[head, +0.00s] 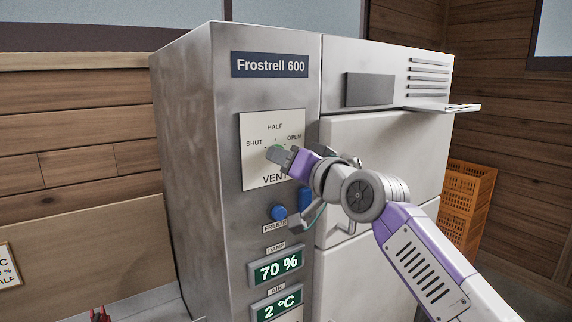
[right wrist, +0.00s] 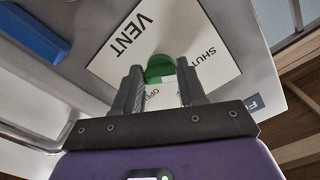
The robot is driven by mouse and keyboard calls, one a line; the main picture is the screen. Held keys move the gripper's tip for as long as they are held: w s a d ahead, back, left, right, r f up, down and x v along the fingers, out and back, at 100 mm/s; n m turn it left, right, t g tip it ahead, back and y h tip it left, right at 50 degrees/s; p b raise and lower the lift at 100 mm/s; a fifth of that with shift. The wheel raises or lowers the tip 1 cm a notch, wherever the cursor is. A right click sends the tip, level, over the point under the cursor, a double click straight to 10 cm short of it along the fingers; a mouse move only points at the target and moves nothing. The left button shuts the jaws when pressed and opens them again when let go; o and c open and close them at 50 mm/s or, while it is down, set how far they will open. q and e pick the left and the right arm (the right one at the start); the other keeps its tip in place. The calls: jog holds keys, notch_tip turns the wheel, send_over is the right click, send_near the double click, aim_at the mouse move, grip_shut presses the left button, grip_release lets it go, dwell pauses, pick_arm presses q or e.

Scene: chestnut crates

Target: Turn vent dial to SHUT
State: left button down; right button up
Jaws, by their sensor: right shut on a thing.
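The vent dial is a green knob (right wrist: 158,68) on a white plate (head: 256,178) marked SHUT, HALF and OPEN, on the front of the grey Frostrell 600 cabinet (head: 190,110). In the head view, only a sliver of green shows beside my gripper. My right gripper (head: 283,157) reaches in from the right and is shut on the dial. In the right wrist view, the two fingers of the gripper (right wrist: 160,84) stand either side of the green knob. The mark the dial points to is hidden or too small to tell. My left gripper is not in view.
Below the plate are a blue FREEZE knob (head: 278,212), a blue part (head: 305,200) beside my wrist, and green displays reading 70 % (head: 277,266) and 2 °C (head: 278,304). A shelf (head: 440,107) juts out at right. Orange crates (head: 465,205) stand beyond the cabinet.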

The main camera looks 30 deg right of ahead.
jog(key=shift+f+n, duration=0.2)
jog(key=shift+n, duration=0.2)
jog(key=o, duration=1.1)
jog(key=shift+c, duration=0.2)
jog(key=shift+r, duration=0.1)
jog(key=s+b, duration=0.2)
jog(key=s, duration=0.5)
jog(key=shift+s+d, duration=0.3)
jog(key=shift+s, duration=0.05)
